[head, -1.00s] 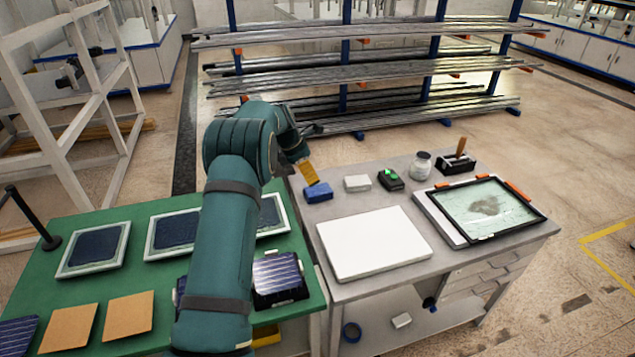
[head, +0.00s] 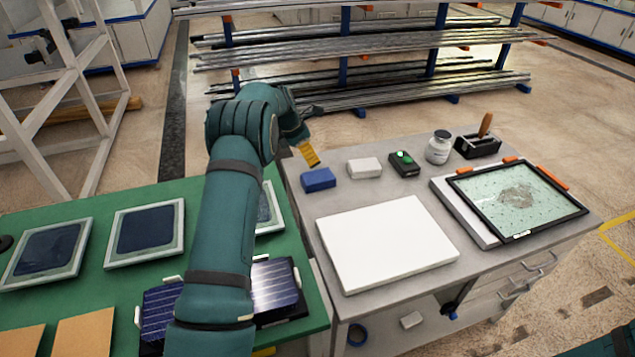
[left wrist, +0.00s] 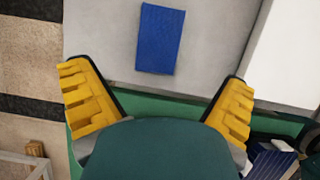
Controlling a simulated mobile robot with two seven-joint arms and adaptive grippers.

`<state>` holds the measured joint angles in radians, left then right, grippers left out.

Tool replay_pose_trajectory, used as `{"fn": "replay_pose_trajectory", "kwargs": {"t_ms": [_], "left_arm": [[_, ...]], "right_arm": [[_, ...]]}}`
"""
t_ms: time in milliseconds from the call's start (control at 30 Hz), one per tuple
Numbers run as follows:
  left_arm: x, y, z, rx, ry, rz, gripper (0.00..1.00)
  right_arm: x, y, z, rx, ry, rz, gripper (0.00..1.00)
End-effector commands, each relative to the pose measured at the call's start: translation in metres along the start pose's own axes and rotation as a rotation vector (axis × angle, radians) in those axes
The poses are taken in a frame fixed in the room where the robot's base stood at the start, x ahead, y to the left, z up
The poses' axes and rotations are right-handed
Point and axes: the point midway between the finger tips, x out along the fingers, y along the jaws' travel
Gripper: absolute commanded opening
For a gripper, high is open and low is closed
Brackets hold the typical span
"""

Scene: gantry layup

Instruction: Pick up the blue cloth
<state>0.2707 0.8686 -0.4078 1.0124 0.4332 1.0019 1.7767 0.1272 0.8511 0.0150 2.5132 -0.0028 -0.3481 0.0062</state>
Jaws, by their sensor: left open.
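The blue cloth (head: 318,180) is a small folded block lying on the grey bench at its left end. It also shows in the left wrist view (left wrist: 159,38), flat on the grey top, beyond the fingertips and between their lines. My left gripper (head: 310,154) has yellow fingers and hangs above and just behind the cloth in the head view. In the left wrist view its fingers (left wrist: 158,88) are spread wide with nothing between them. The gripper is apart from the cloth. My right gripper is in neither view.
A white block (head: 364,168), a dark box with a green top (head: 404,164), a jar (head: 438,147) and a brush holder (head: 478,146) stand along the bench's back. A white slab (head: 385,243) and framed glass panel (head: 517,199) fill the front. A green table (head: 95,275) adjoins on the left.

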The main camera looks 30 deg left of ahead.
Motion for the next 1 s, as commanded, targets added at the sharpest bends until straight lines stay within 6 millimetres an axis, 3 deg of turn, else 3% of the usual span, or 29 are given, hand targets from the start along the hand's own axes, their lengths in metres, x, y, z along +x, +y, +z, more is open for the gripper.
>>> {"fn": "replay_pose_trajectory", "kwargs": {"t_ms": [33, 233, 567, 833, 1000], "left_arm": [[0.013, -0.001, -0.001, 0.0, 0.002, -0.003, 1.0], [0.047, 0.0, -0.002, 0.0, 0.002, -0.001, 1.0], [0.067, 0.0, -0.004, -0.001, 0.0, -0.001, 1.0], [0.104, 0.001, -0.011, 0.0, 0.001, -0.002, 1.0], [0.113, 0.001, -0.011, 0.0, 0.0, 0.0, 1.0]], "right_arm": [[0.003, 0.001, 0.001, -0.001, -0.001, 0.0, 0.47], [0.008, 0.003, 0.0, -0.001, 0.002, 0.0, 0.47], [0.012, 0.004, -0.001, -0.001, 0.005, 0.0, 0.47], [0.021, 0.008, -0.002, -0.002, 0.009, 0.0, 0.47], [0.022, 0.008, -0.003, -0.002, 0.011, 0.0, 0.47]]}}
